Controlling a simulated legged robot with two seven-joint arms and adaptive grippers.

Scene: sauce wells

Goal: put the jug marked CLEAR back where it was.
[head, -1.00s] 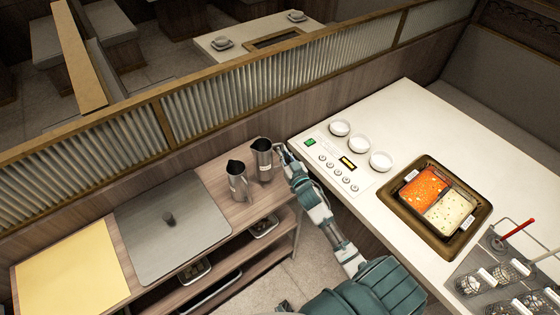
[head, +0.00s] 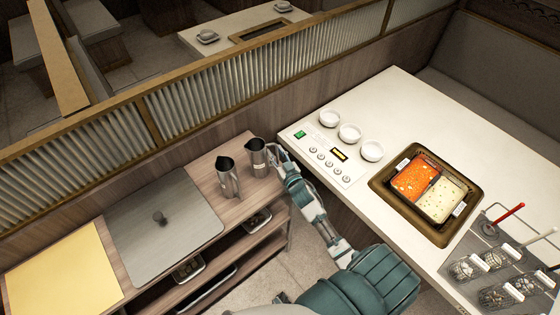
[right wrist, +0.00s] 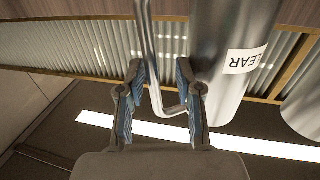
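The jug marked CLEAR (right wrist: 228,75) is a steel jug whose label shows upside down in the right wrist view. In the head view it is the right-hand jug (head: 259,160), upright at the right end of the wooden side shelf. I cannot tell whether its base touches the shelf. My right gripper (head: 277,154) is at its handle, on the side toward the table. My left gripper is not in view.
A second steel jug (head: 229,180) stands close on the left. A grey lid (head: 190,232) and a yellow board (head: 65,270) lie farther left. The white table (head: 400,95) holds three bowls (head: 350,134), a control panel and a two-part pot (head: 382,187). A slatted divider (head: 205,100) runs behind.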

